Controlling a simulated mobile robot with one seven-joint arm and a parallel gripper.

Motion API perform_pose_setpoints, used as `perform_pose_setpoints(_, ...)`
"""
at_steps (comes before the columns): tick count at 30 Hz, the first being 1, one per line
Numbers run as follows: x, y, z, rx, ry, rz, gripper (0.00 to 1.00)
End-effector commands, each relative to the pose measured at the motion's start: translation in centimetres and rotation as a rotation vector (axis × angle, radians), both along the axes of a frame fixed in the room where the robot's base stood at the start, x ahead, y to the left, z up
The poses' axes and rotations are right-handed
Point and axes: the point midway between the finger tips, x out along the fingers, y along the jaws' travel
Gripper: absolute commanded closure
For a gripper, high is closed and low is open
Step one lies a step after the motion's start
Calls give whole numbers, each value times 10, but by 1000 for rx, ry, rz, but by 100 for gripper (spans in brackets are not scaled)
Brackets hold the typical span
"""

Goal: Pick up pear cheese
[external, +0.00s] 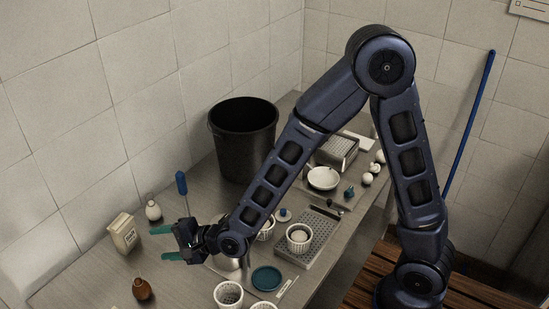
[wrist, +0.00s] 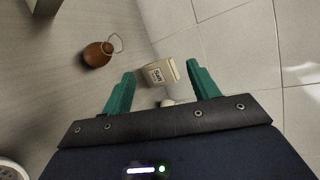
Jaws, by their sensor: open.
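A brown, pear-shaped cheese (external: 142,289) lies on the counter near the bottom left of the external view. In the wrist view the brown cheese (wrist: 97,55) has a loop of string at its narrow end and lies left of my fingers. My gripper (external: 166,243) is open, its green fingers spread and pointing left, with nothing held. In the wrist view my gripper (wrist: 160,70) frames part of a cream box. The cheese is apart from both fingers.
A black bucket (external: 244,140), a perforated tray (external: 308,240), white perforated cups (external: 228,295) and a teal round lid (external: 266,278) occupy the counter. Bare counter surrounds the brown cheese.

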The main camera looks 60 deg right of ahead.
Motion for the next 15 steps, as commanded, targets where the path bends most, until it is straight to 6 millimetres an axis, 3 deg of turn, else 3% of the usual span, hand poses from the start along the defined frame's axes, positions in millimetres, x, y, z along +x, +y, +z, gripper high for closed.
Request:
perform_pose_setpoints(6, 6, 33, -29, 282, 21, -95, 40)
perform_pose_setpoints(15, 5, 63, -63, 682, 47, -241, 40)
